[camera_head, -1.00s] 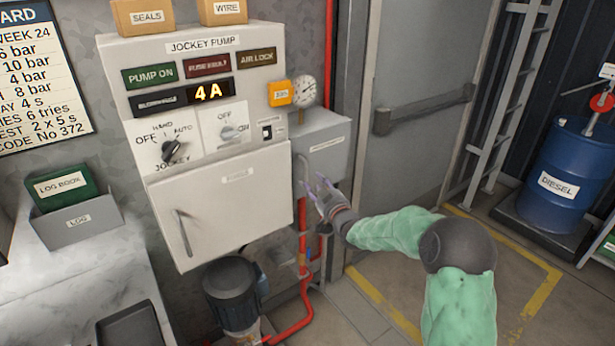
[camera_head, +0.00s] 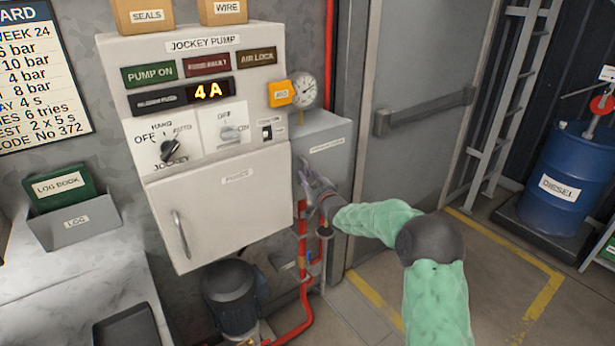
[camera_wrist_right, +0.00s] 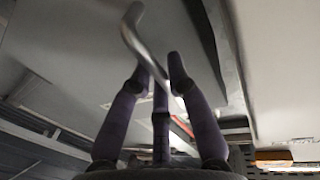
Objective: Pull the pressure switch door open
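The pressure switch box is the grey box right of the jockey pump panel; its labelled door (camera_head: 330,158) looks shut in the head view. Its curved metal handle is on the door's left side, partly hidden by my right gripper (camera_head: 308,182). In the right wrist view the handle (camera_wrist_right: 135,38) runs down between the tips of my right gripper (camera_wrist_right: 157,72). The fingers stand apart around it; firm contact does not show. The grey door face (camera_wrist_right: 75,60) lies behind them. My left gripper is not in view.
The white jockey pump cabinet (camera_head: 215,215) stands close on the left. Red pipes (camera_head: 302,250) and a dark pump motor (camera_head: 232,295) are below. A pressure gauge (camera_head: 304,91) sits above the box.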

